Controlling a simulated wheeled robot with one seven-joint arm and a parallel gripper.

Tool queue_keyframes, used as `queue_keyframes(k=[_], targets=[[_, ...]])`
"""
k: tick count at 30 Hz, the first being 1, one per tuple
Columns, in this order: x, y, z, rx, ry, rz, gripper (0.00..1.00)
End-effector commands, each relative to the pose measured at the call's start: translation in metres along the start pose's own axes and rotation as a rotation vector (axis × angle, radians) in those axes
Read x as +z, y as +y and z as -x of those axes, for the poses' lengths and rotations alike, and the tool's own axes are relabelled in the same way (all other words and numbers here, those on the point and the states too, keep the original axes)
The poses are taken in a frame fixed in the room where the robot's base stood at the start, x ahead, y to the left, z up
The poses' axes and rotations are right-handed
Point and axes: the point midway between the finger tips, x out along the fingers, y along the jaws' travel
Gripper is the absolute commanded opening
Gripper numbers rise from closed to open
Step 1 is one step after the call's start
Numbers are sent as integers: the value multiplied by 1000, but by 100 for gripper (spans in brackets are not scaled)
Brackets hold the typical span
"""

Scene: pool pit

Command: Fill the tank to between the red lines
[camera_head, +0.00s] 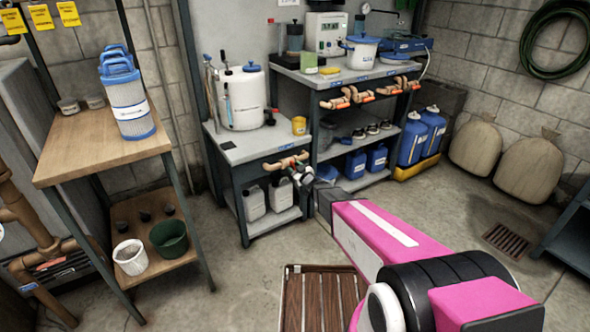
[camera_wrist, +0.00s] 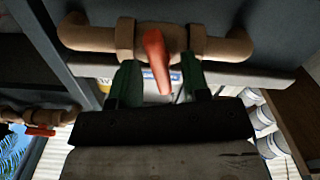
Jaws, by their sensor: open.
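A white tank (camera_head: 242,98) with a blue cap stands on a low grey bench. Red lines and a liquid level cannot be made out on it. A copper-coloured pipe with a valve (camera_head: 285,162) runs along the bench front below the tank. My gripper (camera_head: 298,176) is at this valve. In the wrist view the valve's orange-red handle (camera_wrist: 156,62) points toward me between the two dark green fingers of my gripper (camera_wrist: 161,78). The fingers are open, with a gap on each side of the handle. The handle's exact angle is hard to tell.
More valves with orange handles (camera_head: 350,96) line the taller bench at right. White jugs (camera_head: 254,203) stand below the tank. A wooden table (camera_head: 80,150) with a blue-topped filter cartridge (camera_head: 127,100) is at left. A slatted wooden platform (camera_head: 320,300) lies on the floor.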

Motion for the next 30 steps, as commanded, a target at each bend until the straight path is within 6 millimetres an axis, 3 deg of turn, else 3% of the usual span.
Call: queue_keyframes(k=[8,9,12,19,30], targets=[[0,0,-2,0,0,0,39],[0,0,-2,0,0,0,26],[0,0,-2,0,0,0,0],[0,0,-2,0,0,-39,0],[0,0,-2,0,1,-282,0]])
